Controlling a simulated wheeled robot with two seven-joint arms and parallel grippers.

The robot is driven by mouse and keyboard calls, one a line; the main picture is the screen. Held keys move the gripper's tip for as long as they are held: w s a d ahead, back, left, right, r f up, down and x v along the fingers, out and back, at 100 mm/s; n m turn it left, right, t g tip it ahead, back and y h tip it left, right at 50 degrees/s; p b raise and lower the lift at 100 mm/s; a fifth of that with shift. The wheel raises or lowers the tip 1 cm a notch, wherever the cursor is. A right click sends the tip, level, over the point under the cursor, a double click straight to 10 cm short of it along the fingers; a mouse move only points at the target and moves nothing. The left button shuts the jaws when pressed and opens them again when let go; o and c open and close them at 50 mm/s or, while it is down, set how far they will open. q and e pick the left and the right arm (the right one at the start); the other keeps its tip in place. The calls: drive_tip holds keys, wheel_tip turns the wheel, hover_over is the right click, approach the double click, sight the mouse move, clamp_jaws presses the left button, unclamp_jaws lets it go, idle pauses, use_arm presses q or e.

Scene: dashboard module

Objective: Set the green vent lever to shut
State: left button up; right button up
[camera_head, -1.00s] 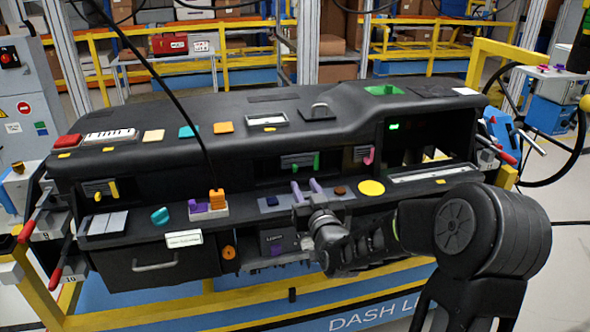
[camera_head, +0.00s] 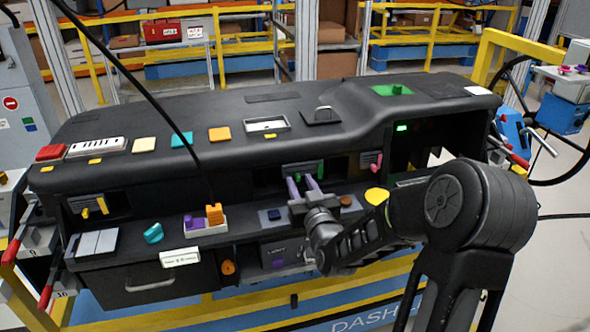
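The green vent lever (camera_head: 320,168) sits at the right side of the middle air vent (camera_head: 298,168) in the dashboard front. My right gripper (camera_head: 303,183), with two purple fingers, points up toward this vent from below. Its fingers are spread apart with nothing visible between them. The right fingertip is just below and left of the green lever in the picture. I cannot tell whether it touches the lever. The fingers hide the lower part of the vent. My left gripper is not in view.
A yellow lever (camera_head: 102,205) is on the left vent and a pink lever (camera_head: 377,162) on the right vent. An orange and purple switch block (camera_head: 206,220) stands on the ledge left of my gripper.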

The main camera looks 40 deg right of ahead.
drive_tip(key=shift+w+d, duration=0.1)
drive_tip(key=shift+w, duration=0.15)
drive_tip(key=shift+s, duration=0.1)
drive_tip(key=shift+c, duration=0.3)
clamp_jaws()
idle(1.0)
